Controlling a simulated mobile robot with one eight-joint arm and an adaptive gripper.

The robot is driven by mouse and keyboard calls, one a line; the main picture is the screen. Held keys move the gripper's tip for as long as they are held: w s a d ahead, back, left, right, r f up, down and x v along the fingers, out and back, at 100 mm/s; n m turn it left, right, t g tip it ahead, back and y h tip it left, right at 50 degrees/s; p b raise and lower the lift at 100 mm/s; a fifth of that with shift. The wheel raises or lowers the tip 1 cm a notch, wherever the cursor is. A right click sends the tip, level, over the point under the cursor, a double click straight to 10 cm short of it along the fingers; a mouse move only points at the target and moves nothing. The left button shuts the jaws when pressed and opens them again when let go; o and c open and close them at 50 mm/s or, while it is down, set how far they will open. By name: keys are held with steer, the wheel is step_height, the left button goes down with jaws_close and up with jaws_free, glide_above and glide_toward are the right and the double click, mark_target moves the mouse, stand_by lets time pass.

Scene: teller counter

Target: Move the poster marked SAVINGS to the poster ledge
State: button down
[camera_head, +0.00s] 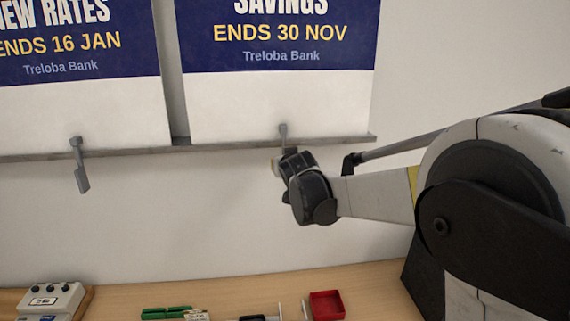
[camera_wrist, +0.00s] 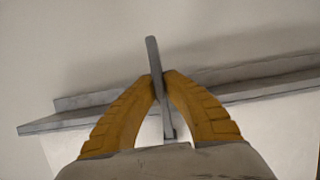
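The SAVINGS poster (camera_head: 281,99) has a dark blue upper part reading "ENDS 30 NOV" and a white lower part; its top is cut off. It stands upright against the wall with its bottom edge at the grey ledge (camera_head: 225,146). A grey tab (camera_head: 283,130) sits at its lower edge; the tab also shows in the wrist view (camera_wrist: 152,55). My gripper (camera_head: 281,163) is at this tab, just below the ledge. In the wrist view its yellow fingers (camera_wrist: 162,78) close on the tab from both sides. The ledge crosses behind them (camera_wrist: 90,113).
The NEW RATES poster (camera_head: 85,107) stands close on the left, with its own grey tab (camera_head: 81,168) hanging below the ledge. The wooden counter (camera_head: 375,287) below holds a red tray (camera_head: 326,305), green items (camera_head: 166,312) and a white device (camera_head: 51,299). The wall between is clear.

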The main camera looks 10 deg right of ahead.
stand_by(0.4)
steer(key=c, duration=0.9)
jaws_free()
steer(key=shift+c, duration=0.2)
steer(key=p+v, duration=0.2)
steer(key=v, duration=0.7)
stand_by(0.6)
